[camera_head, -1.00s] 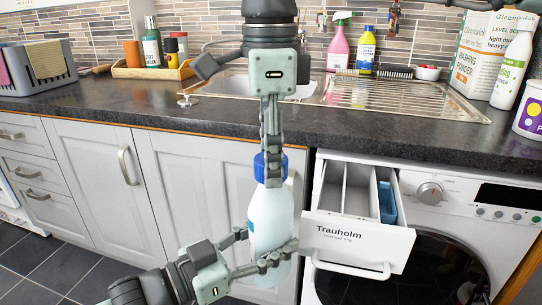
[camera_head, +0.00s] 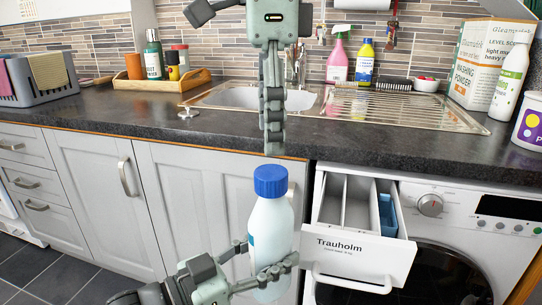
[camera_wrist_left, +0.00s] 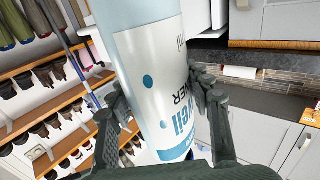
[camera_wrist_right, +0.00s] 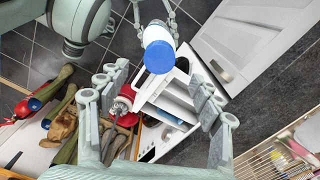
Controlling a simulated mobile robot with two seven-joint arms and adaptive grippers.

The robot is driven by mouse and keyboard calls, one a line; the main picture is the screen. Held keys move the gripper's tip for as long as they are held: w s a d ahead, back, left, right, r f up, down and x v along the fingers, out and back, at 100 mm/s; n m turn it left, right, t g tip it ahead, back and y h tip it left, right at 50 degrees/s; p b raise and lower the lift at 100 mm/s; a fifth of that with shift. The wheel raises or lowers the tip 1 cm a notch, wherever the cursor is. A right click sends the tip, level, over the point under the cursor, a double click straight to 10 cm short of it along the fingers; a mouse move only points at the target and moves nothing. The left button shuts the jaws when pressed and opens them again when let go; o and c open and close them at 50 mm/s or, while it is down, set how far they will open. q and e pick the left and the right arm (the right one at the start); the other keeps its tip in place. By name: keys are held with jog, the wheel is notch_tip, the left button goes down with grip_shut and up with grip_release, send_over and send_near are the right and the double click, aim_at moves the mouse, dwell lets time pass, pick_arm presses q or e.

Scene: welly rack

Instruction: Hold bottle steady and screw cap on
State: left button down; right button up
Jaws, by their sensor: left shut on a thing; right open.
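The bottle (camera_head: 269,232) is pale with a white label and stands upright in the head view. The blue cap (camera_head: 270,181) sits on its top; how tightly cannot be seen. My left gripper (camera_head: 268,270) is shut around the bottle's lower body. The left wrist view shows the label (camera_wrist_left: 160,85) between its fingers. My right gripper (camera_head: 274,145) points down above the cap, open and empty, with a gap between fingertips and cap. In the right wrist view the cap (camera_wrist_right: 159,56) shows beyond the open fingers.
An open detergent drawer (camera_head: 360,250) of the washing machine (camera_head: 470,225) is just right of the bottle. The dark worktop (camera_head: 230,137) with the sink (camera_head: 250,97) lies behind. Cabinet doors (camera_head: 200,200) are behind and left.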

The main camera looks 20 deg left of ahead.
notch_tip(320, 180, up, 5)
jog(key=shift+f, duration=0.1)
dwell(0.7)
